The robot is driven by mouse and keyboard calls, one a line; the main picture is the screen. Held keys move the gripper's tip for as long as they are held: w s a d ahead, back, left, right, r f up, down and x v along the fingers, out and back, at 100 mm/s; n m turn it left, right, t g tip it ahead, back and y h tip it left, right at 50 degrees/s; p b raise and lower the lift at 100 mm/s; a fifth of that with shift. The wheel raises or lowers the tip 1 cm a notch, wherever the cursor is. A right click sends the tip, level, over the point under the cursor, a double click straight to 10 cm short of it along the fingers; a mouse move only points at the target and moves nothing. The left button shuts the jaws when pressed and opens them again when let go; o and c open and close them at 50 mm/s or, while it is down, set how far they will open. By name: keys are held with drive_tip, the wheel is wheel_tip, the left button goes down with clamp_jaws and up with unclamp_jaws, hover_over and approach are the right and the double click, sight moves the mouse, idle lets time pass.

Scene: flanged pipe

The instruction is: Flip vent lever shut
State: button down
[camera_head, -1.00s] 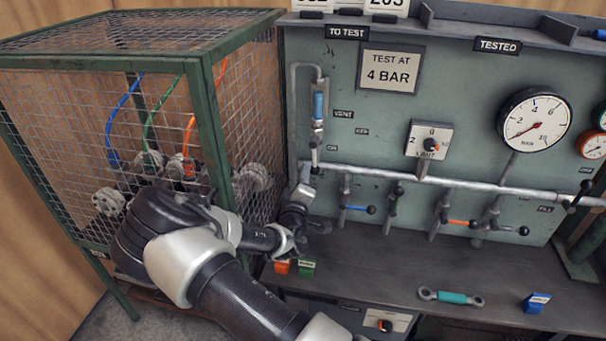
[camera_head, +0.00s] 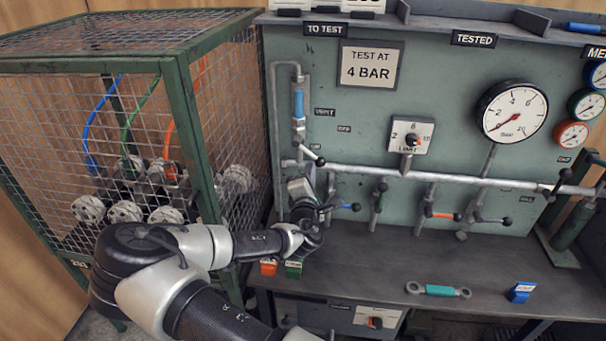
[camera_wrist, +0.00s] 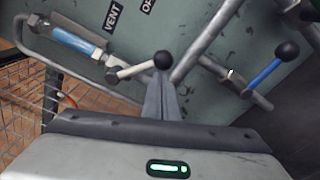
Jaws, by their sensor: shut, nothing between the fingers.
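The vent lever (camera_head: 311,154) is a short pale handle with a black knob, below the blue-sleeved vertical pipe (camera_head: 298,103) on the green panel. In the head view it slants down to the right. In the wrist view the lever (camera_wrist: 135,69) runs from its pivot at left to the knob at centre. My gripper (camera_wrist: 160,84) is shut and empty, its fingertips just below the knob and overlapping it in view; I cannot tell whether they touch. In the head view my gripper (camera_head: 300,188) is just below the lever, its fingertips hard to make out.
A horizontal pipe (camera_head: 450,180) crosses the panel with several other levers, including a blue-handled one (camera_wrist: 264,76) close to my gripper's right. The wire cage (camera_head: 150,120) stands at left. A wrench (camera_head: 438,290) and blue block (camera_head: 521,292) lie on the bench.

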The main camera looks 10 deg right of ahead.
sight(323, 158)
drive_tip(key=d+r+n, duration=0.2)
drive_tip(key=n, duration=0.1)
drive_tip(key=shift+s+n+p, duration=0.3)
drive_tip(key=shift+s, duration=0.1)
drive_tip(key=shift+s+d+r+n+g+p, duration=0.15)
drive_tip(key=shift+d+r+n+p, duration=0.15)
drive_tip(key=shift+r+n, duration=0.55)
drive_tip(key=shift+s+d+r+n+g+p, duration=0.2)
drive_tip(key=shift+r+n, duration=0.25)
drive_tip(key=shift+n, duration=0.7)
drive_tip(key=shift+w+r, duration=0.15)
